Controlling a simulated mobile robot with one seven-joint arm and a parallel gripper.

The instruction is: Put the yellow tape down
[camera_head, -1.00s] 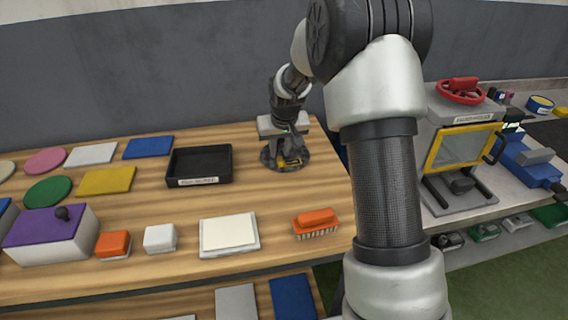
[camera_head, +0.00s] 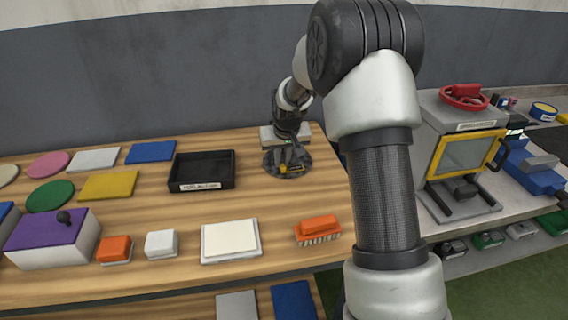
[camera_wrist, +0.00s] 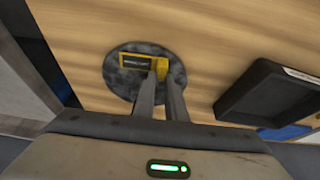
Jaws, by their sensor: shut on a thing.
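The yellow tape (camera_wrist: 136,61), a yellow block with a black label, lies over the dark round disc (camera_wrist: 121,84) in the wrist view. My gripper (camera_wrist: 163,70) is shut on its right end. In the head view my gripper (camera_head: 288,160) is above the disc (camera_head: 302,160), and a bit of the yellow tape (camera_head: 292,169) shows at the fingertips. I cannot tell whether the tape touches the disc or hangs just above it. The fingers hide part of it.
A black tray (camera_head: 201,185) stands left of the disc, and also shows in the wrist view (camera_wrist: 265,92). An orange brush (camera_head: 318,229) and a white pad (camera_head: 230,239) lie nearer the front edge. Bare wood lies between them and the disc.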

